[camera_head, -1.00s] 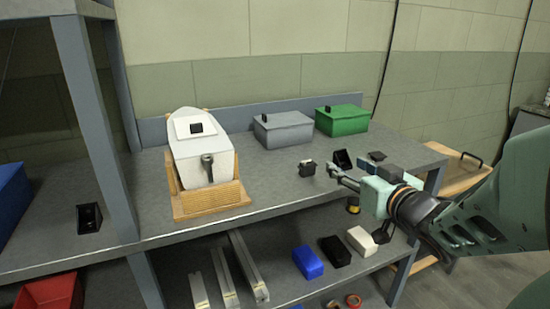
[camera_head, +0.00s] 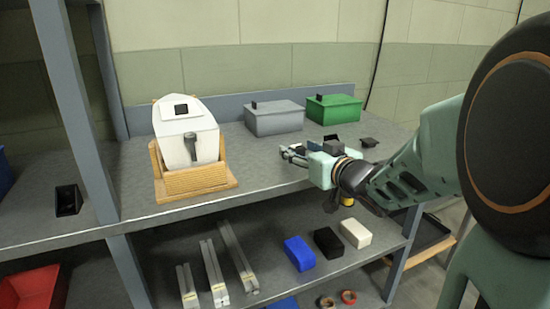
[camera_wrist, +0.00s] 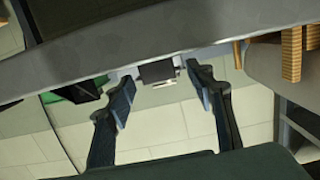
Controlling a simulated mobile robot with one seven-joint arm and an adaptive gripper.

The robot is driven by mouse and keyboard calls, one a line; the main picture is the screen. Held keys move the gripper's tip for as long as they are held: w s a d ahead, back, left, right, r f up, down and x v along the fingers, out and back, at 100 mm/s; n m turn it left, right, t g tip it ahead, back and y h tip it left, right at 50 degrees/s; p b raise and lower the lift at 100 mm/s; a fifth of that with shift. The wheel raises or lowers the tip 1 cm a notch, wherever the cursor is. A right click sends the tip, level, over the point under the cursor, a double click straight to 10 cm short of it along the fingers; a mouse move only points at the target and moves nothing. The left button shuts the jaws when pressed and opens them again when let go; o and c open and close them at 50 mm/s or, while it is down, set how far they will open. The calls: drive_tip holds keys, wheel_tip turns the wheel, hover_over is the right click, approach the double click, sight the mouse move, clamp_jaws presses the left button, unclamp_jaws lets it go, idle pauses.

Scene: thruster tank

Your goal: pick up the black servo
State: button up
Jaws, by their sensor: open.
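The black servo (camera_wrist: 157,72), a small dark block with a pale part, shows between the two fingertips in the wrist view. My gripper (camera_wrist: 160,78) is open, with one finger on either side of it and a gap to each. In the head view my gripper (camera_head: 291,155) is low over the workbench top (camera_head: 255,172), near its front edge, pointing left. The servo is hard to make out there, close against or behind the fingers.
A white boat hull (camera_head: 187,140) sits in a wooden cradle (camera_head: 196,181) to the left. A grey box (camera_head: 274,119) and a green box (camera_head: 334,109) stand behind. A flat black piece (camera_head: 369,142) lies right of my gripper. Blue (camera_head: 300,253), black (camera_head: 328,242) and white blocks (camera_head: 355,233) are on the lower shelf.

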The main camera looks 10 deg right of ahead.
drive_tip(key=shift+x, duration=0.95)
drive_tip(key=shift+c, duration=0.2)
drive_tip(key=c, duration=0.9)
drive_tip(key=shift+r, duration=0.1)
